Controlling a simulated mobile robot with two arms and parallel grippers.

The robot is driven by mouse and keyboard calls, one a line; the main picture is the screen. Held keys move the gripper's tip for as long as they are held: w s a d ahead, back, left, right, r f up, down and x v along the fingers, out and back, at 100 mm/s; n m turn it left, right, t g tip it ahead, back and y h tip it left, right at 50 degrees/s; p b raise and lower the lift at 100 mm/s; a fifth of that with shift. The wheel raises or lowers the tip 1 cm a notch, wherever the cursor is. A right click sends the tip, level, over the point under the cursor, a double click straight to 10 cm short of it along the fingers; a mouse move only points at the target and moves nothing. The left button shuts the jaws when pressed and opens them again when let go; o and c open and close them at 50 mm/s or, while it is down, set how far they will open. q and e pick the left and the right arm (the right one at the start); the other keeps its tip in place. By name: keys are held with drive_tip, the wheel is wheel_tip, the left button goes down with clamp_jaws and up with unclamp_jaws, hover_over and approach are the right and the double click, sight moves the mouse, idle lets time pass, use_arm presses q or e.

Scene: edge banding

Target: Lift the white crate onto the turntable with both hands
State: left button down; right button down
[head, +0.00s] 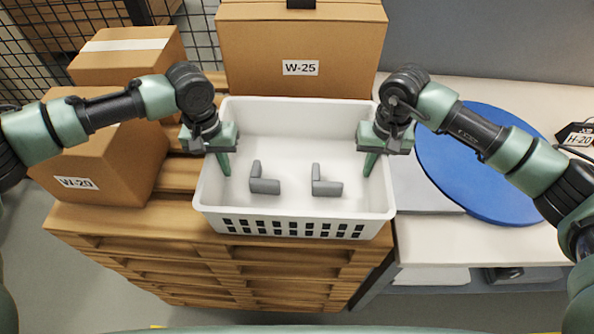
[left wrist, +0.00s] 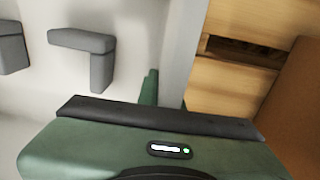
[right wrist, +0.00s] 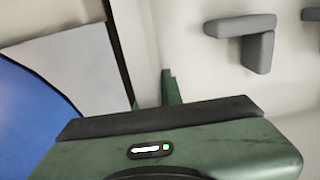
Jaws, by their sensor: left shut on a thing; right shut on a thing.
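The white crate (head: 290,208) stands on the stacked wooden pallets, with two grey L-shaped pieces (head: 264,180) (head: 325,183) on its floor. My left gripper (head: 222,160) is shut on the crate's left wall; one finger shows inside the crate, and the wall also shows in the left wrist view (left wrist: 183,55). My right gripper (head: 373,160) is shut on the crate's right wall, which also shows in the right wrist view (right wrist: 137,50). The outer fingers are mostly hidden. The blue round turntable (head: 470,165) lies on the bench to the right, partly behind my right arm.
A box marked W-25 (head: 300,45) stands right behind the crate. A box marked W-20 (head: 100,150) and another box (head: 125,55) are at left. A pale grey plate (head: 425,185) lies between crate and turntable on the white bench (head: 480,240).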

use_arm(q)
drive_tip(key=shift+w+a+r, duration=0.1)
drive_tip(key=shift+r, duration=0.05)
use_arm(e)
drive_tip(key=shift+w+r, duration=0.1)
drive_tip(key=shift+r, duration=0.1)
